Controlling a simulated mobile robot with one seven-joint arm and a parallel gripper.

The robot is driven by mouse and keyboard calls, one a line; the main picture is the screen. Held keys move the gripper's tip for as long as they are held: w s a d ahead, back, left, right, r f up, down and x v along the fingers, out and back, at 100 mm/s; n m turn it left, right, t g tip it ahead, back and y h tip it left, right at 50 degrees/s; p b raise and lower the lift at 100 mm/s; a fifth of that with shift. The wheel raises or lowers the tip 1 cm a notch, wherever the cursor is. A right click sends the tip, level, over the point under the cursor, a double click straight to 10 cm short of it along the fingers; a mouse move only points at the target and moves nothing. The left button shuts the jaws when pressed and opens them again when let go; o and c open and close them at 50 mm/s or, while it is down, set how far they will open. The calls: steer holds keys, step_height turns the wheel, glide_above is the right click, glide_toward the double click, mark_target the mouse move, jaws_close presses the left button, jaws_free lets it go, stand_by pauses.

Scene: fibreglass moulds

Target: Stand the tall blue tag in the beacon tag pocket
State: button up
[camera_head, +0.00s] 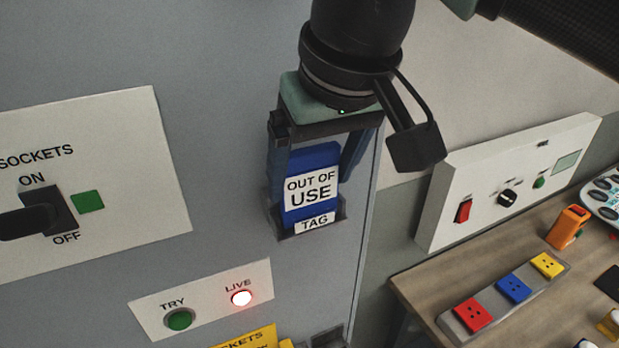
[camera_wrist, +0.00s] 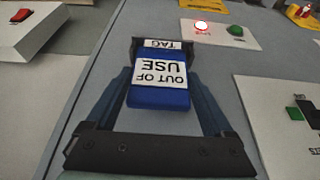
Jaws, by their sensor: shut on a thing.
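A tall blue tag (camera_head: 318,165) with a white "OUT OF USE" label stands against the grey cabinet front, and it also shows in the wrist view (camera_wrist: 157,99). Its lower end is at a dark pocket with a white "TAG" label (camera_head: 314,222), which also shows in the wrist view (camera_wrist: 166,44). The tag looks to be in the pocket, but its bottom edge is hidden behind the label. My gripper (camera_head: 318,185) is shut on the tag, with one finger along each side. No name on the pocket says beacon.
A sockets panel (camera_head: 120,220) with a black handle is at left. Below are a green TRY button (camera_head: 180,319) and a lit LIVE lamp (camera_head: 241,298). A white control box (camera_head: 510,180) juts out at right above a wooden bench (camera_head: 420,290) with coloured blocks.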

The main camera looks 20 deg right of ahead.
steer(key=shift+a+f, duration=0.1)
steer(key=o, duration=1.1)
steer(key=shift+c, duration=0.2)
steer(key=shift+r+p, duration=0.3)
steer(key=shift+r, duration=0.15)
steer(key=p+v, duration=0.8)
steer(key=v, duration=0.3)
steer(key=shift+s+r, duration=0.15)
steer(key=shift+r, duration=0.05)
